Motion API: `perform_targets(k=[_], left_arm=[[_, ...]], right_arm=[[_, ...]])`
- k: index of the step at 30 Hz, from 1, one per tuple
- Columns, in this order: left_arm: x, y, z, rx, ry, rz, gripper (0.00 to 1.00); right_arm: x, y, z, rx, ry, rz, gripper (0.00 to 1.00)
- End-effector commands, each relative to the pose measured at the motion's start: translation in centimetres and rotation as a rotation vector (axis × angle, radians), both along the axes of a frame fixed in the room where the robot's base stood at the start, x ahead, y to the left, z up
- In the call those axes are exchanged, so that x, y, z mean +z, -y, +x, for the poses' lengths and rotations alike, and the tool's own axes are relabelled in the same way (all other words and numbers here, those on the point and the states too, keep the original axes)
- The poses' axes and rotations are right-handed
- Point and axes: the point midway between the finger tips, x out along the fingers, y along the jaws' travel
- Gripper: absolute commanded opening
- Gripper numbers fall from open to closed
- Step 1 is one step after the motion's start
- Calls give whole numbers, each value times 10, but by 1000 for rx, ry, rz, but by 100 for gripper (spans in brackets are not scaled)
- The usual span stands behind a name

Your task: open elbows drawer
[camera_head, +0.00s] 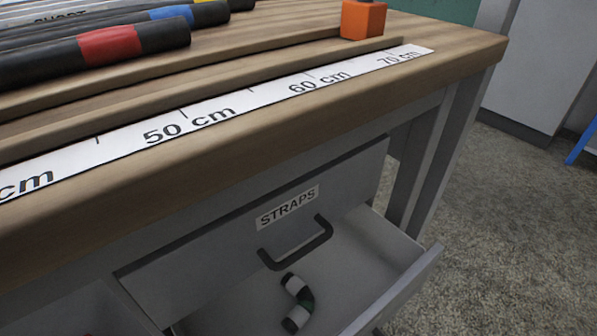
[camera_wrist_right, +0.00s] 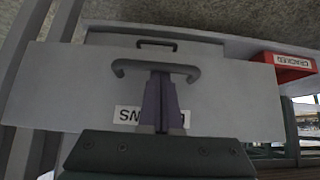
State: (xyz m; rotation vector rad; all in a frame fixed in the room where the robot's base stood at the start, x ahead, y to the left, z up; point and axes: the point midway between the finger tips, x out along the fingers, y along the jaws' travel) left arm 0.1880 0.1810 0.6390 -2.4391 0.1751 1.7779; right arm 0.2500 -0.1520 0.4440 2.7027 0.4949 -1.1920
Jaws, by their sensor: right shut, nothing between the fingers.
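The elbows drawer (camera_head: 345,285) stands pulled out below the shut straps drawer (camera_head: 250,250) in the head view. A curved dark and white elbow piece (camera_head: 298,303) lies inside it. In the right wrist view, its grey front (camera_wrist_right: 235,108) carries a dark bar handle (camera_wrist_right: 184,69) and an upside-down label (camera_wrist_right: 126,115), partly hidden by my fingers. My right gripper (camera_wrist_right: 160,74) is shut and empty, its fingertips at the middle of this handle. I cannot tell whether they touch it. My left gripper is in neither view.
A wooden bench top (camera_head: 455,60) with a ruler strip (camera_head: 215,115), hoses (camera_head: 95,52) and an orange block (camera_head: 362,20) is above the drawers. Another handle (camera_wrist_right: 157,43) and a red labelled bin (camera_wrist_right: 285,68) show in the wrist view.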

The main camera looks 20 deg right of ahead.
Motion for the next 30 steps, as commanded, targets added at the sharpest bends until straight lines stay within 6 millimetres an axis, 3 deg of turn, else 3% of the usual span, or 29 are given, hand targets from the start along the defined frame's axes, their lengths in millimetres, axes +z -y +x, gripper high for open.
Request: perform_targets(k=[6, 12, 30], left_arm=[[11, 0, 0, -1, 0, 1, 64], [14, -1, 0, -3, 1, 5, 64], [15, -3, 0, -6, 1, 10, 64]], right_arm=[[1, 16, -43, -1, -3, 0, 0], [0, 24, -66, 0, -2, -1, 0], [0, 28, -76, -1, 2, 1, 0]])
